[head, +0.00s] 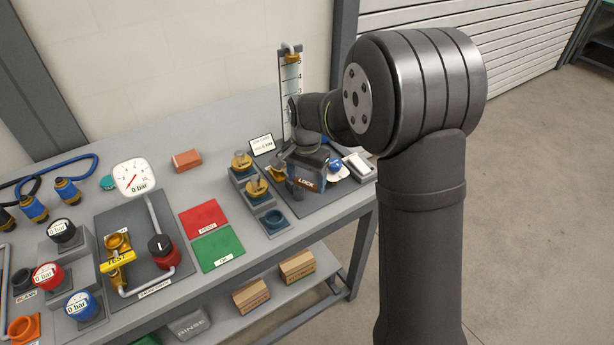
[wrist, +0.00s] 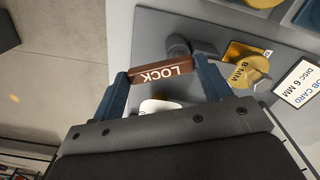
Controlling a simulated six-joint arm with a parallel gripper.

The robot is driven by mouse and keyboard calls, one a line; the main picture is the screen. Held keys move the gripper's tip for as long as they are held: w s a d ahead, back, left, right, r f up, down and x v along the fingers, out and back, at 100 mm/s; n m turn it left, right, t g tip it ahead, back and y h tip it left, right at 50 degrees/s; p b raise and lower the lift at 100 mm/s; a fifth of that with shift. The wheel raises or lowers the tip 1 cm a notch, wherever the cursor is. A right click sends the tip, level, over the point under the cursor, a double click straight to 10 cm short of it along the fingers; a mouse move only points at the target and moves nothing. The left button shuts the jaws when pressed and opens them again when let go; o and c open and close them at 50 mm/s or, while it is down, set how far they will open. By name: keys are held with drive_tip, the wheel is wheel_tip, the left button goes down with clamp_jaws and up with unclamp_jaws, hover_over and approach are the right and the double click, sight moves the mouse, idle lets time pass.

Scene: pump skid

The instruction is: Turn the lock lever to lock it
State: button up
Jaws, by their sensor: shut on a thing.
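The lock lever (wrist: 161,73) is a brown bar with white LOCK lettering, upside down in the wrist view. My gripper (wrist: 162,78) is shut on it, with one blue finger at each end of the bar. In the head view the lever's LOCK face (head: 305,183) shows at the right end of the bench, under my gripper (head: 308,170). The lever's pivot and most of its base are hidden by my gripper and wrist.
A brass disc marked 8 MM (wrist: 248,70) and a job card (wrist: 298,84) lie close by. Brass parts (head: 241,162) stand on grey blocks left of the gripper. A tall scale (head: 291,75) rises behind it. Red (head: 204,218) and green (head: 217,248) mats lie further left.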

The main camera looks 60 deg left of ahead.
drive_tip(key=m, duration=0.2)
drive_tip(key=s+m, duration=0.1)
drive_tip(key=m, duration=0.2)
drive_tip(key=shift+r, duration=0.1)
idle(0.7)
drive_tip(key=o, duration=1)
drive_tip(key=shift+d, duration=0.1)
wheel_tip(320, 180, up, 17)
drive_tip(key=shift+r, duration=0.15)
wheel_tip(320, 180, down, 18)
drive_tip(key=shift+r, duration=0.25)
idle(0.5)
